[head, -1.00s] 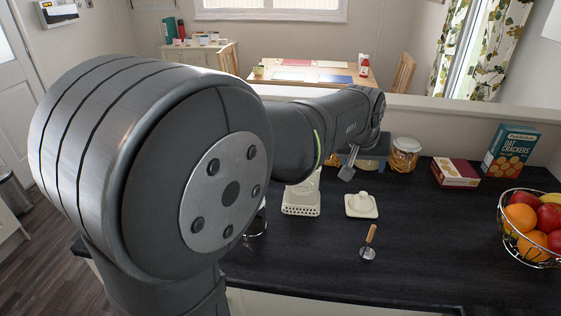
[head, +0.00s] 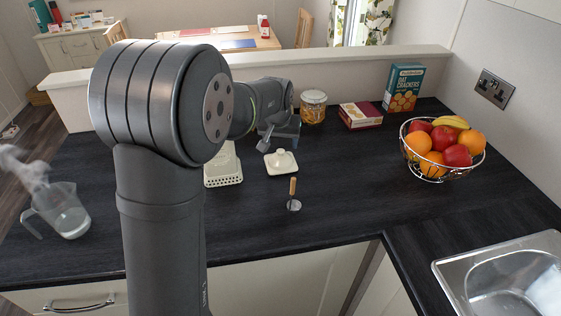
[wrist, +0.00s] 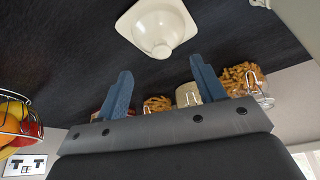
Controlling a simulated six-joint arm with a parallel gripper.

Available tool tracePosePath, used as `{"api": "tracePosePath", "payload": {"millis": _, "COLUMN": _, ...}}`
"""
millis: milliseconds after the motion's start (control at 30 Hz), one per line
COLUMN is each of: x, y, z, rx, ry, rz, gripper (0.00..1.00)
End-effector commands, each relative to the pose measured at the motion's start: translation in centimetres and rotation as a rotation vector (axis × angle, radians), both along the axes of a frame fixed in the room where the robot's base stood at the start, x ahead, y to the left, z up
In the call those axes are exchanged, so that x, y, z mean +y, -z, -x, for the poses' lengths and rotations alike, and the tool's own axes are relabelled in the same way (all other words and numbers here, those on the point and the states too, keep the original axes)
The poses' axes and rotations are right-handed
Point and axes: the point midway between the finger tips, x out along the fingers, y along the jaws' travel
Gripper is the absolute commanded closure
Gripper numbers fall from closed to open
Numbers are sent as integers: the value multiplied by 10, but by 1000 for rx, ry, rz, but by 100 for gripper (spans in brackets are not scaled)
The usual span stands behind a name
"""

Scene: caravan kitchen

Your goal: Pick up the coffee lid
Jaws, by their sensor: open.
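The lid is a cream square piece with a round knob (head: 281,163), lying on the dark countertop in the head view. In the wrist view the lid (wrist: 150,16) is at the top centre, with its knob towards the fingers. My gripper (wrist: 161,70) is open, with two blue fingers apart and nothing between them. In the head view my gripper (head: 264,144) is just left of and behind the lid, above the counter. The lid looks apart from the fingers, and my arm hides part of the counter.
A cream holed container (head: 224,168) stands left of the lid, partly behind my arm. A wooden-handled tool (head: 293,194) is in front. A jar (head: 313,106), cracker boxes (head: 403,88) and a fruit bowl (head: 430,166) stand right. A steaming jug (head: 62,212) is far left.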

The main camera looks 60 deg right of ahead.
Motion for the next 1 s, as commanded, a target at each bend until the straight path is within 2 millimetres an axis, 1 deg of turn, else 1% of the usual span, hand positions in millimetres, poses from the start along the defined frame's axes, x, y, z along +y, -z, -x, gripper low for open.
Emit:
{"api": "tracePosePath", "payload": {"millis": 167, "x": -2, "y": 8, "z": -2, "rx": 0, "ry": -1, "rz": 1, "gripper": 37}}
{"api": "tracePosePath", "payload": {"millis": 267, "x": -4, "y": 19, "z": -4, "rx": 1, "ry": -1, "rz": -2, "gripper": 37}}
{"api": "tracePosePath", "payload": {"millis": 400, "x": -8, "y": 40, "z": -8, "rx": 1, "ry": 0, "rz": -2, "gripper": 37}}
{"api": "tracePosePath", "payload": {"millis": 500, "x": -13, "y": 50, "z": -10, "rx": 1, "ry": 0, "rz": 0, "gripper": 37}}
{"api": "tracePosePath", "payload": {"millis": 733, "x": -14, "y": 52, "z": -10, "rx": 1, "ry": 1, "rz": 3, "gripper": 37}}
{"api": "tracePosePath", "payload": {"millis": 767, "x": -14, "y": 52, "z": -10, "rx": 1, "ry": 1, "rz": 3, "gripper": 39}}
{"api": "tracePosePath", "payload": {"millis": 800, "x": -14, "y": 52, "z": -10, "rx": 1, "ry": 1, "rz": 3, "gripper": 47}}
{"api": "tracePosePath", "payload": {"millis": 867, "x": -14, "y": 52, "z": -10, "rx": 1, "ry": 1, "rz": 3, "gripper": 58}}
{"api": "tracePosePath", "payload": {"millis": 1000, "x": -14, "y": 53, "z": -10, "rx": 1, "ry": 1, "rz": 2, "gripper": 86}}
